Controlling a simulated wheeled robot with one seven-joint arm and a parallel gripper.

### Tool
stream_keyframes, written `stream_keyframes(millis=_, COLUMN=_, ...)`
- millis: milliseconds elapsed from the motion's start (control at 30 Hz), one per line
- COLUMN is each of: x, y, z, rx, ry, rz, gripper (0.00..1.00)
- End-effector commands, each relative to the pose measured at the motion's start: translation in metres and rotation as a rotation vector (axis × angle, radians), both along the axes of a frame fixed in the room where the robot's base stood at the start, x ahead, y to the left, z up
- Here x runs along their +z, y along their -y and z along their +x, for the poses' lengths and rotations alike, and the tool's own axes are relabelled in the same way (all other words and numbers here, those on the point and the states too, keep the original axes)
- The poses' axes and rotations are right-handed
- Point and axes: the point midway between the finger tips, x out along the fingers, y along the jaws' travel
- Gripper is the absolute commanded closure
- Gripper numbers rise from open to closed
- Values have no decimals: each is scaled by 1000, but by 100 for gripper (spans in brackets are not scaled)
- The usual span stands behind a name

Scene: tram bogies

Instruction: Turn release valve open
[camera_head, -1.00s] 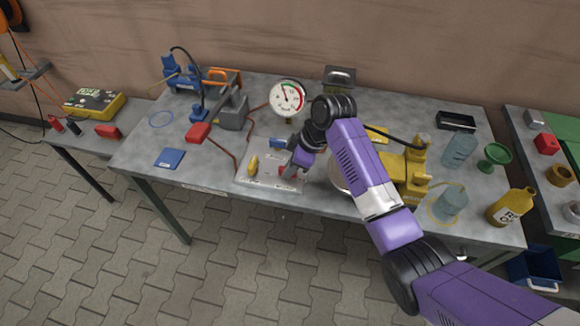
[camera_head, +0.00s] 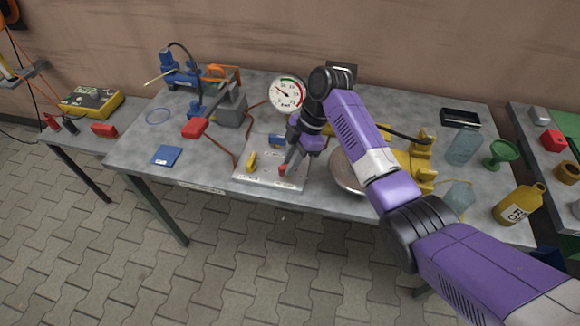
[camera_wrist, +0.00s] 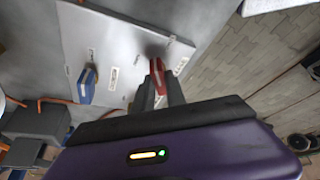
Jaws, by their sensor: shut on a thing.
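A pale valve plate (camera_head: 262,178) lies on the workbench near its front edge. It carries a yellow handle (camera_head: 251,161), a blue handle (camera_head: 277,140) and a red handle (camera_head: 282,171). Labels on the plate are too small to read, so which valve is the release valve is not legible. My gripper (camera_head: 286,167) is shut on the red handle at the plate's right part. In the wrist view, the red handle (camera_wrist: 156,69) stands out between the finger ends, and the blue handle (camera_wrist: 88,83) is to the left.
A round pressure gauge (camera_head: 287,93) stands behind the plate, its needle pointing up-left. A grey block (camera_head: 232,108) and red-handled lever (camera_head: 195,128) are to the left. A round metal dish (camera_head: 345,172) and yellow device (camera_head: 408,165) are close on the right.

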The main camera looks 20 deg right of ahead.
Motion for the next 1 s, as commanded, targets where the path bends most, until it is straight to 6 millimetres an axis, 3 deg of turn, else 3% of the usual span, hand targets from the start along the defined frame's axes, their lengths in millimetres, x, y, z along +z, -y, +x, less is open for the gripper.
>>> stream_keyframes(millis=600, x=-2, y=-1, z=5, rx=583, ry=1, rz=-3, gripper=100)
stream_keyframes(millis=1000, x=1, y=-2, z=5, rx=865, ry=0, rz=-1, gripper=100)
